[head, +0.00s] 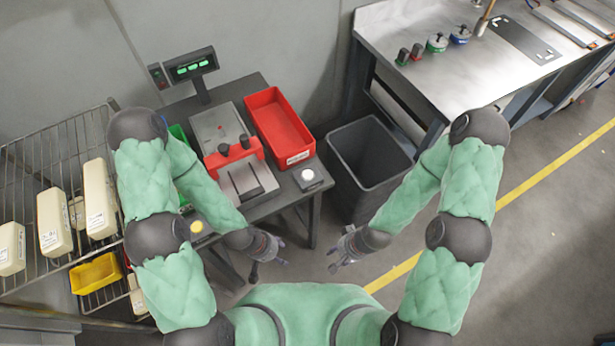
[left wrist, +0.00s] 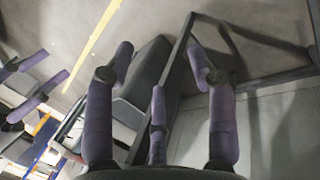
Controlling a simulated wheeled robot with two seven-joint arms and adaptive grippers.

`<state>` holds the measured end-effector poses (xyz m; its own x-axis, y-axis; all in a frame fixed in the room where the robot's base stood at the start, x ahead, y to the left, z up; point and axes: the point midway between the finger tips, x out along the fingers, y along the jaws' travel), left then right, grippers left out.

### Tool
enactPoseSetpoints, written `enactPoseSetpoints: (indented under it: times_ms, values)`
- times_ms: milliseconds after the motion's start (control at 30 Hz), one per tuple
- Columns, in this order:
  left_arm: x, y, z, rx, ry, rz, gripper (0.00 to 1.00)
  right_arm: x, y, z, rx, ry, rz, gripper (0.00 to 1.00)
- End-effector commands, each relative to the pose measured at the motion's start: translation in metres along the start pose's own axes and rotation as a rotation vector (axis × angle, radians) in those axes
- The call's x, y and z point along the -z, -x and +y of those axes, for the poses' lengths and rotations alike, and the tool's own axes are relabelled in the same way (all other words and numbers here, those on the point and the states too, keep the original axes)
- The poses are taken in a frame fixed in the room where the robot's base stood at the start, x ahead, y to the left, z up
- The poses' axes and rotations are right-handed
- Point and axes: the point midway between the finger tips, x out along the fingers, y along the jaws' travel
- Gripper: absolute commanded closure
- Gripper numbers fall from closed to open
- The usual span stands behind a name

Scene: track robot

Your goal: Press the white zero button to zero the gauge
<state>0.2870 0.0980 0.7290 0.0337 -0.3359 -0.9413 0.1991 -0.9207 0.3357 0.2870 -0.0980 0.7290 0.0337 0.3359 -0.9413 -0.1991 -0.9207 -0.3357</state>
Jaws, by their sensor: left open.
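A white round button (head: 309,176) sits on a small dark base at the front right corner of the grey table (head: 279,195). A display on a post (head: 192,66) with green digits stands at the table's back left. A grey and red measuring fixture (head: 240,155) lies mid-table. My left gripper (head: 277,250) is in front of the table, below and left of the white button, apart from it, open and empty. Its spread purple fingers fill the left wrist view (left wrist: 155,75); the button is not visible there. My right gripper (head: 335,256) is right of it, fingers apart, empty.
A red bin (head: 279,128) lies behind the white button. A yellow button (head: 197,227) is at the table's front left. A dark waste bin (head: 370,150) stands right of the table. A wire rack (head: 30,170) is at left, a steel bench (head: 430,60) at right.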

Motion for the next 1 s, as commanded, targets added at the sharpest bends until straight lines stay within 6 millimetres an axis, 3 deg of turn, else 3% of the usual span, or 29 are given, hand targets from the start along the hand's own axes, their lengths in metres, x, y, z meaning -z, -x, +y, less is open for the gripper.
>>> enactPoseSetpoints:
  times_ms: [367, 600, 1000]
  values:
    - [0.0, 0.0, 0.0, 0.0, 0.0, 0.0, 0.44, 0.0, 0.0, 0.0, 0.0, 0.0, 0.0, 0.6]
    - [0.0, 0.0, 0.0, 0.0, 0.0, 0.0, 1.0, 0.0, 0.0, 0.0, 0.0, 0.0, 0.0, 0.6]
    - [0.0001, 0.0, 0.0, 0.0, 0.0, 0.0, 1.0, 0.0, 0.0, 0.0, 0.0, 0.0, 0.0, 0.6]
